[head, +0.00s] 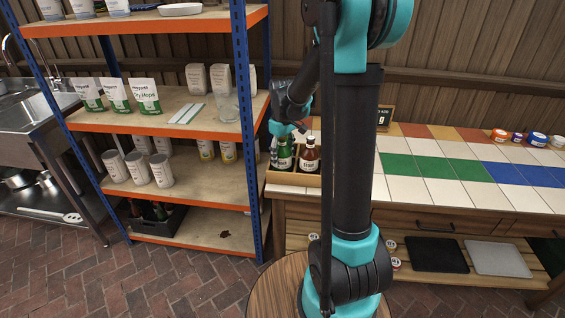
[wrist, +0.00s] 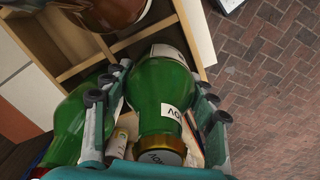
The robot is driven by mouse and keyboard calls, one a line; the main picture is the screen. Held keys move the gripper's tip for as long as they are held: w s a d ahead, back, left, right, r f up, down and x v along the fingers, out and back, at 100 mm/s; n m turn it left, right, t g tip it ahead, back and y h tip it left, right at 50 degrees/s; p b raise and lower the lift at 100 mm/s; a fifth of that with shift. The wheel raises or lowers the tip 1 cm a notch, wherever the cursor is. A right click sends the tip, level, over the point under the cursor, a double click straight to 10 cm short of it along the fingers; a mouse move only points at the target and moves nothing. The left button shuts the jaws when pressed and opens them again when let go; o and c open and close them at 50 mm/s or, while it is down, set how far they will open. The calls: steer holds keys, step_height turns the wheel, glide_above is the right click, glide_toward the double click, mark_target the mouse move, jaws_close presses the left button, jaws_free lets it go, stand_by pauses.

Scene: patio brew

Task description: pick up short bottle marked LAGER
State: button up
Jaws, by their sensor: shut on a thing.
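My gripper (wrist: 160,95) is shut on a green bottle (wrist: 162,88) with a gold cap. In the wrist view one finger is on each side of its neck and shoulder. Part of its neck label shows, but I cannot read LAGER on it. A second green bottle (wrist: 66,128) is just outside the left finger. A brown bottle (wrist: 108,12) is at the top of that view. In the head view my gripper (head: 287,130) is over the wooden crate (head: 292,178), above a green bottle (head: 284,157); the brown bottle (head: 309,158) stands to its right.
The divided crate sits at the left end of the tiled counter (head: 410,185), and its walls are close to the bottles. A blue and orange shelf rack (head: 258,150) stands just left. A small dark sign (head: 384,117) stands behind my arm. The tiles to the right are mostly clear.

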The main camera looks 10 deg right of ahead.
steer(key=c, duration=0.3)
